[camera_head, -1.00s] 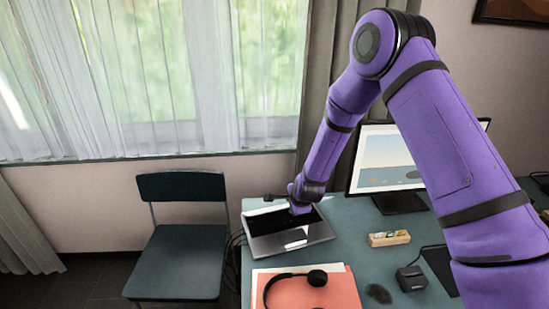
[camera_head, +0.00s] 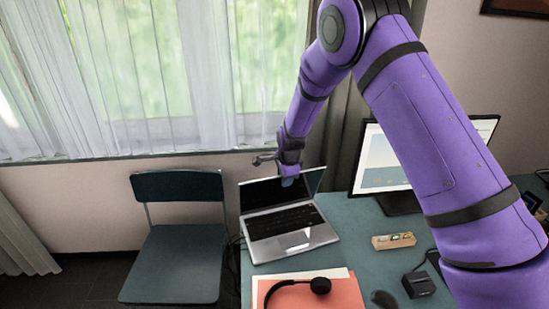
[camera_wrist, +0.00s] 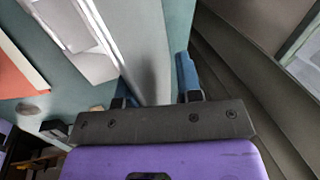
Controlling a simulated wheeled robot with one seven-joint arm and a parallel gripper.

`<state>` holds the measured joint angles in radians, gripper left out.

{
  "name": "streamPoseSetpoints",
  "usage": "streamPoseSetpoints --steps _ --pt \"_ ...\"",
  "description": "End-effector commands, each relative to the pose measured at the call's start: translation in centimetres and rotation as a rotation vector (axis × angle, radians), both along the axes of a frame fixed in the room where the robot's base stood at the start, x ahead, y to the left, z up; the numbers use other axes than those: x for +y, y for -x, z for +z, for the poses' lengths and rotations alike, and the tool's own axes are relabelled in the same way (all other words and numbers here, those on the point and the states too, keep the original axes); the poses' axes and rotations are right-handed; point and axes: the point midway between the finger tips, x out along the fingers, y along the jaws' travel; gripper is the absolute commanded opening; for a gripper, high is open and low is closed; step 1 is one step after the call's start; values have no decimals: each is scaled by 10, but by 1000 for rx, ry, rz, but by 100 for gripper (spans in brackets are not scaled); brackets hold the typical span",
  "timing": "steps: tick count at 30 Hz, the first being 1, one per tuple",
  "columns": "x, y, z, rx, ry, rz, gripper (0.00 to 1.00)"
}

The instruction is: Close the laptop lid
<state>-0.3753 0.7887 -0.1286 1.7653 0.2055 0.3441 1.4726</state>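The laptop (camera_head: 285,243) stands open on the table. Its silver base with black keys faces the front, and its dark screen lid (camera_head: 262,194) stands up at the back. My gripper (camera_head: 290,178) is at the lid's top edge, right of its middle; the head view does not show whether it touches. In the wrist view the blue fingertips of my gripper (camera_wrist: 155,82) are spread apart. A grey panel (camera_wrist: 143,40), seemingly the lid, extends between them.
Headphones (camera_head: 320,285) lie on a red folder (camera_head: 345,293) in front of the laptop. A monitor (camera_head: 385,160), a small wooden box (camera_head: 393,240) and a dark device (camera_head: 418,284) are to the right. A chair (camera_head: 178,262) stands left of the table (camera_head: 350,225).

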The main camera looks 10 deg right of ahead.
Motion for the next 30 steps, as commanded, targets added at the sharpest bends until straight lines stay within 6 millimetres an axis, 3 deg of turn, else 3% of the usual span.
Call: streamPoseSetpoints --steps 30 --pt "17 -84 0 446 95 0 32"
